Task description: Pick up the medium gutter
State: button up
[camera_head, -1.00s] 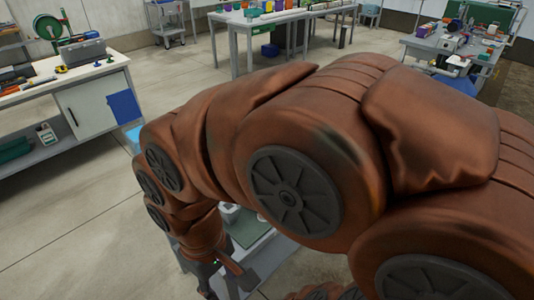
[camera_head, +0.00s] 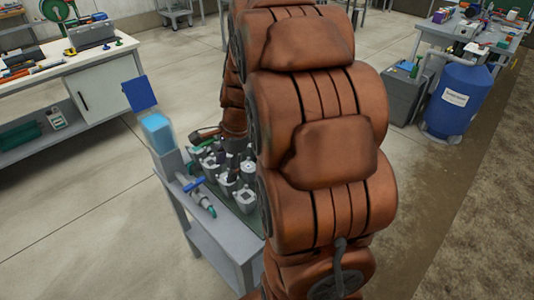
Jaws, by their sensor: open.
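I cannot make out a medium gutter for certain. Several long, thin pieces (camera_head: 45,66) lie on the white workbench (camera_head: 60,88) at the upper left, too small to name. My copper-coloured arm fills the middle of the head view. Its far end bends down behind its own links, near the grey stand at centre left. My gripper is hidden there, so I cannot see its fingers or anything between them.
The grey stand (camera_head: 222,240) carries a dark tray of several grey fittings, a blue-handled valve (camera_head: 194,184) and a light-blue container (camera_head: 158,132). A blue barrel (camera_head: 457,100) stands at the right beside a grey cabinet (camera_head: 405,97). The floor at the left foreground is clear.

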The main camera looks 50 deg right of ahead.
jog(key=w+d+f+m+t, duration=0.1)
jog(key=d+f+m, duration=0.1)
jog(key=d+m, duration=0.3)
jog(key=w+d+f+m+t, duration=0.1)
jog(key=d+m, duration=0.4)
jog(key=d, duration=0.6)
jog(key=w+d+f+m+h, duration=0.1)
jog(key=w+d+f+m, duration=0.1)
jog(key=d+m, duration=0.3)
jog(key=shift+d+f+t+p, duration=0.2)
jog(key=shift+d+f, duration=0.15)
jog(key=shift+d, duration=0.45)
jog(key=shift+d+f+t+p, duration=0.2)
jog(key=shift+d+f, duration=0.1)
jog(key=shift+d, duration=0.45)
jog(key=shift+m, duration=0.3)
jog(key=shift+p+x, duration=1.1)
jog(key=shift+x, duration=2.45)
jog(key=shift+f, duration=0.45)
grip_shut()
